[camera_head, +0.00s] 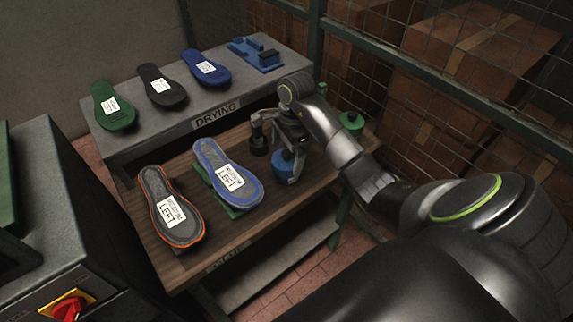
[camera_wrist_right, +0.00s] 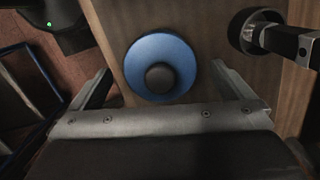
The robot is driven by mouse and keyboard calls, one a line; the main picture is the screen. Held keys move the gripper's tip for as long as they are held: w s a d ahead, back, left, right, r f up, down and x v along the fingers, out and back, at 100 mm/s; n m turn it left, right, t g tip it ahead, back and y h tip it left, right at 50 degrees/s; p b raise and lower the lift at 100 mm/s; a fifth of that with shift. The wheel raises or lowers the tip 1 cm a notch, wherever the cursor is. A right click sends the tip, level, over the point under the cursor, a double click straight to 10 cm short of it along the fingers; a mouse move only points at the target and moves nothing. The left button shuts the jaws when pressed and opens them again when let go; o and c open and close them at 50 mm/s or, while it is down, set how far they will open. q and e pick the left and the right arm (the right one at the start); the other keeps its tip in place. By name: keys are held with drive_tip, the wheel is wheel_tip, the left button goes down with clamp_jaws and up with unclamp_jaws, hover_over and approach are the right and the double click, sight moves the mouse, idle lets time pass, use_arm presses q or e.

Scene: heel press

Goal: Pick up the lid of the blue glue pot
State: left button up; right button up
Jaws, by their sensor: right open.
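The blue glue pot (camera_head: 283,167) stands on the wooden table, partly hidden by my right gripper (camera_head: 286,150) in the head view. In the right wrist view its round blue top (camera_wrist_right: 138,62) shows, with the lid's dark round knob (camera_wrist_right: 160,78) at its middle. My right gripper (camera_wrist_right: 168,88) is open, one finger on each side of the blue pot in that picture, with nothing between them touching it that I can see. How far the fingertips are above the lid I cannot tell. My left gripper is not in view.
A dark pot (camera_head: 258,146) stands left of the blue one, and a green pot (camera_head: 352,123) right of it. Two soles (camera_head: 171,226) (camera_head: 226,172) lie on the table's left part. The grey drying shelf (camera_head: 236,92) is behind; wire mesh (camera_head: 440,70) bounds the right.

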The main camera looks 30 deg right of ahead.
sight(286, 152)
drive_tip(key=shift+f, duration=0.35)
drive_tip(key=c, duration=0.7)
drive_tip(key=shift+r, duration=0.1)
wheel_tip(286, 152, up, 10)
drive_tip(key=p, duration=0.8)
drive_tip(key=shift+p, duration=0.35)
